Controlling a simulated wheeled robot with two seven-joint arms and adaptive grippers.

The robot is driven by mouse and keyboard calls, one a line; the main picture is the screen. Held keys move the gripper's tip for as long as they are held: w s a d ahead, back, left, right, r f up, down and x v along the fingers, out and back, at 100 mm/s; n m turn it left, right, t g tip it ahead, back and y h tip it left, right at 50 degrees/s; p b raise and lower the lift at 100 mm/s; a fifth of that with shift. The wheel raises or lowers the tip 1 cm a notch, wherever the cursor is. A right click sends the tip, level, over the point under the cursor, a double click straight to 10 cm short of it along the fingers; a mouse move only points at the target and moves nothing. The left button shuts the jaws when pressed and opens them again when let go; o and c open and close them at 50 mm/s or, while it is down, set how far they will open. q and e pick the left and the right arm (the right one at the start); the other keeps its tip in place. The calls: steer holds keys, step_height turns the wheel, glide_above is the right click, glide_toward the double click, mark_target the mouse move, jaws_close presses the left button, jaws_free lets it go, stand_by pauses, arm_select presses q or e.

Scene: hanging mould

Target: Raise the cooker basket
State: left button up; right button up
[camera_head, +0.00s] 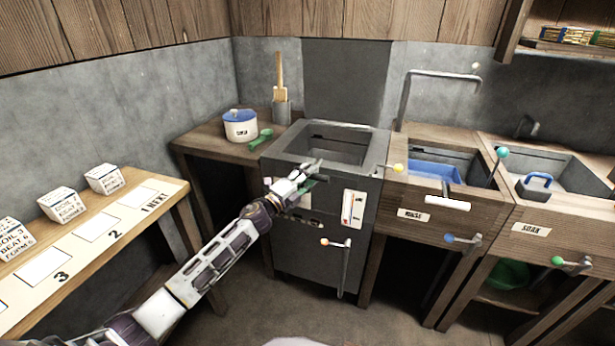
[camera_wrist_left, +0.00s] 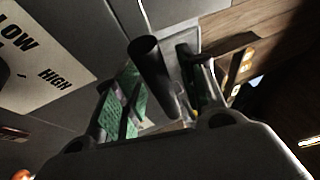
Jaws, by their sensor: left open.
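The cooker (camera_head: 292,250) is a dark grey box with an open square well (camera_head: 338,148) on top. I cannot make out a separate basket inside it. My left gripper (camera_head: 308,179) is at the front upper left of the cooker, open. In the left wrist view a dark round bar (camera_wrist_left: 150,68) shows between the green-padded fingers of my left gripper (camera_wrist_left: 160,92); contact cannot be told. My right gripper is not in view.
A gauge plate (camera_head: 353,209) is on the cooker's front. Right are the rinse basin (camera_head: 435,172) and soak basin (camera_head: 570,178). Floor before the cooker is clear.

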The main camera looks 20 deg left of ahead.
arm_select(q)
jaws_close()
steer(key=shift+r, duration=0.1)
stand_by(0.4)
